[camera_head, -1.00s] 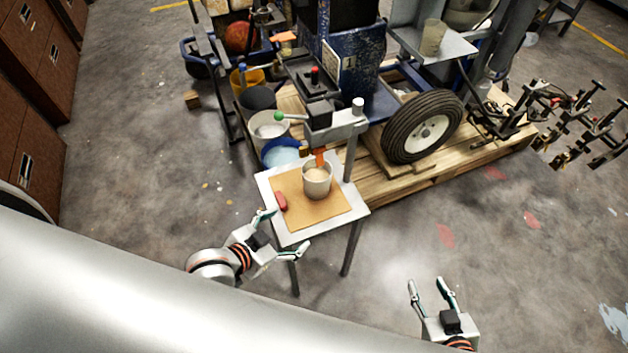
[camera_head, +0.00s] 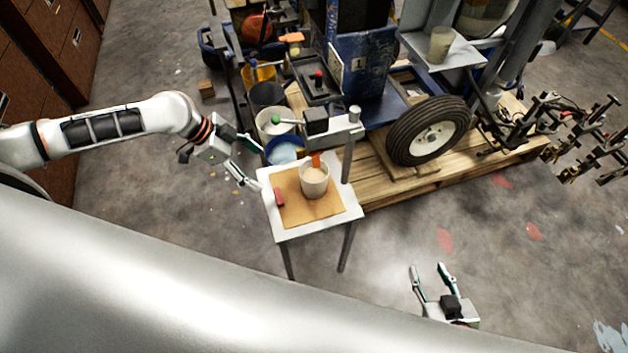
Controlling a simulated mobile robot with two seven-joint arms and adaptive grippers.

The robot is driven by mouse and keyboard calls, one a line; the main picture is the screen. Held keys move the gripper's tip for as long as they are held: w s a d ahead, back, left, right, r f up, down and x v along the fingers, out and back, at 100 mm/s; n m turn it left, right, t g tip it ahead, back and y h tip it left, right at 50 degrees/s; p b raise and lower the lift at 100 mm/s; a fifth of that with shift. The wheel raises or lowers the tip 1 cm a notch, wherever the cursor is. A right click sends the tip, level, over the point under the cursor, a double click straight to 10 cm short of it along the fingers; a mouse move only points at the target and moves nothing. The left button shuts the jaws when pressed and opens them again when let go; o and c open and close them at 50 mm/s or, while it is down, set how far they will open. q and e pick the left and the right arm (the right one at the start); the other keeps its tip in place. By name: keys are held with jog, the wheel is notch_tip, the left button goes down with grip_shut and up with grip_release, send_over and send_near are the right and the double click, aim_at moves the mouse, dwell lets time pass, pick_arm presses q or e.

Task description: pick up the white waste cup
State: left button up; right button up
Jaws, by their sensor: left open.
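The white waste cup (camera_head: 314,184) stands upright on a brown board on the small white table (camera_head: 288,232), under the machine's nozzle. It holds something pale. My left gripper (camera_head: 256,165) is open and empty at the left of the table, apart from the cup, with its fingers toward the table. My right gripper (camera_head: 429,270) is open and empty over the floor at the lower right, far from the cup.
A small red object (camera_head: 279,197) lies on the board's left side. An orange-tipped nozzle (camera_head: 315,159) hangs right by the cup, under a grey bracket (camera_head: 335,132). Buckets (camera_head: 273,122) and a wheel (camera_head: 427,131) stand behind.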

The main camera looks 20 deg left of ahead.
pick_arm(q)
jog(key=p, duration=0.2)
send_near(310, 168)
jog(key=s+d+r, duration=0.1)
jog(key=s+d, duration=0.2)
jog(key=x, duration=0.4)
jog(key=shift+w+d+b, duration=0.25)
jog(key=shift+w+b, duration=0.05)
jog(key=shift+w+d+f, duration=0.1)
jog(key=shift+d+f, duration=0.15)
jog(key=shift+f, duration=0.15)
jog(key=c, duration=2.1)
